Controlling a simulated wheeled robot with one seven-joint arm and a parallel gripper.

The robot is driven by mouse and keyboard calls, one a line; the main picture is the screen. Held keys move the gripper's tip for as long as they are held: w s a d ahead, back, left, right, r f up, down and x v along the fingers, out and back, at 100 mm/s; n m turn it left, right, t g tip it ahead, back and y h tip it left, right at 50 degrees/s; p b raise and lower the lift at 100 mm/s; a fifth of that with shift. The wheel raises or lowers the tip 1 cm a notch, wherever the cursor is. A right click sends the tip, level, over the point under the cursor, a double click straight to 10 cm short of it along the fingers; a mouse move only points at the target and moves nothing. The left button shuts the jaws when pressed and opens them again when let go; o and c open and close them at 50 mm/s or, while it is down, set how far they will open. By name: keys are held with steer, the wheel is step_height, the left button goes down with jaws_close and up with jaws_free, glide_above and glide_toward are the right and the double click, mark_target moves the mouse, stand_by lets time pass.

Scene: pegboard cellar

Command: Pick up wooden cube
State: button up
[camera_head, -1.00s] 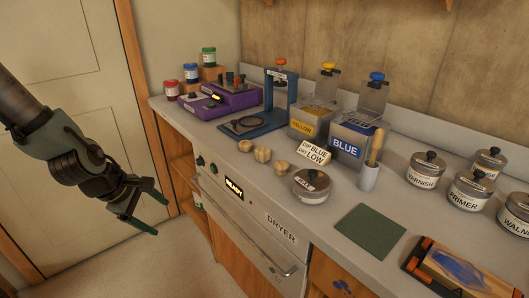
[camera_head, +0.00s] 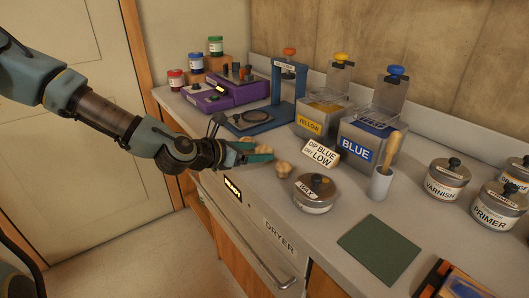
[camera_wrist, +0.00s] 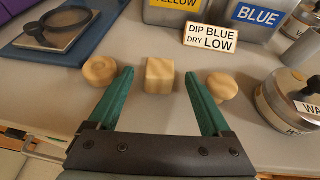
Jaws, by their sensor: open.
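The wooden cube (camera_wrist: 160,75) is pale and sits on the counter in the wrist view, between a round wooden piece (camera_wrist: 100,70) on its left and a wooden knob (camera_wrist: 221,86) on its right. My gripper (camera_wrist: 160,80) is open and empty. Its green fingers point toward the cube, one to each side, with gaps between fingers and cube. The left finger lies between the round piece and the cube, the right finger between the cube and the knob. In the head view my gripper (camera_head: 265,153) largely covers the cube, while the knob (camera_head: 283,168) shows beside it.
A wax tin (camera_head: 315,194) stands to the right of the pieces. A "Dip Blue Dry Low" sign (camera_head: 321,152) and the yellow (camera_head: 317,122) and blue (camera_head: 360,150) tanks stand behind. A blue press base (camera_head: 252,122) is at back left. A green mat (camera_head: 379,249) lies farther right.

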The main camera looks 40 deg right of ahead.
mark_target(270, 149)
steer(key=p+x, duration=0.1)
steer(key=x, duration=0.1)
steer(key=p+x, duration=0.1)
steer(key=x, duration=0.2)
steer(key=shift+d+r, duration=0.15)
steer(key=shift+r, duration=0.1)
steer(key=shift+w+d+f, duration=0.1)
steer(key=shift+d+f, duration=0.15)
steer(key=shift+d, duration=0.05)
jaws_close()
